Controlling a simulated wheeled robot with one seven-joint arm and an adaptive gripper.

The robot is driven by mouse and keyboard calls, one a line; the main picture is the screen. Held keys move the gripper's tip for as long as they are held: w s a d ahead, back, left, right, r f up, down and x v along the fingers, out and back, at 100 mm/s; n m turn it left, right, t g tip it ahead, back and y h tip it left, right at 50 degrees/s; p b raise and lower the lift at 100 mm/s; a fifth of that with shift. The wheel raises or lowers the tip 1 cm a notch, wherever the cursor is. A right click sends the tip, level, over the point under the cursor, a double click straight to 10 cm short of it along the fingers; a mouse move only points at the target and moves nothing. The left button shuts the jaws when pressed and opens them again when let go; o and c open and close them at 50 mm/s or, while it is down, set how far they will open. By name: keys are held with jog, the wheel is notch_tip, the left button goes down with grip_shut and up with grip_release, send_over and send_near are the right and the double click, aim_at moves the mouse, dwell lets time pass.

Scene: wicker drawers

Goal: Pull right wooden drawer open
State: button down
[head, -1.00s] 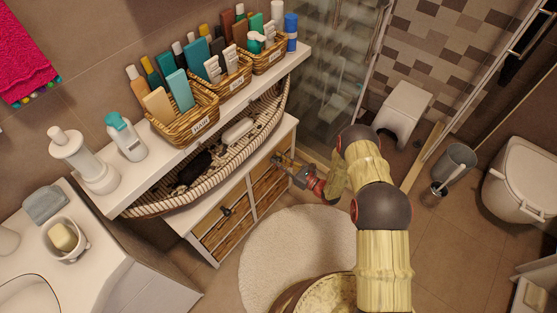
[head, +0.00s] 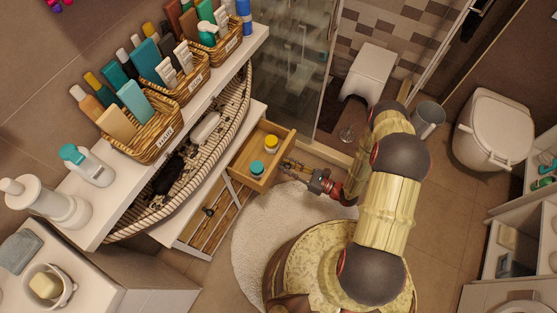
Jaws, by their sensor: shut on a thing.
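The right wooden drawer (head: 242,165) is pulled out of the white cabinet, and its inside shows from above. A jar with a yellow lid (head: 271,143) and a jar with a teal lid (head: 257,168) stand in it. My gripper (head: 285,164) is at the front of this drawer, shut on its handle. The handle itself is mostly hidden by the fingers.
A long striped basket (head: 222,143) lies on the cabinet, under a white shelf (head: 205,107) with wicker baskets of bottles. A round pale rug (head: 262,235) covers the floor in front. A glass shower panel (head: 290,80) stands behind the drawer.

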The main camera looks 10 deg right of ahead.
jog(key=shift+s+d, duration=0.2)
jog(key=shift+d, duration=0.2)
jog(key=c, duration=1.6)
grip_release()
jog(key=shift+d, duration=0.1)
jog(key=v, duration=1.2)
jog(key=shift+s, duration=0.3)
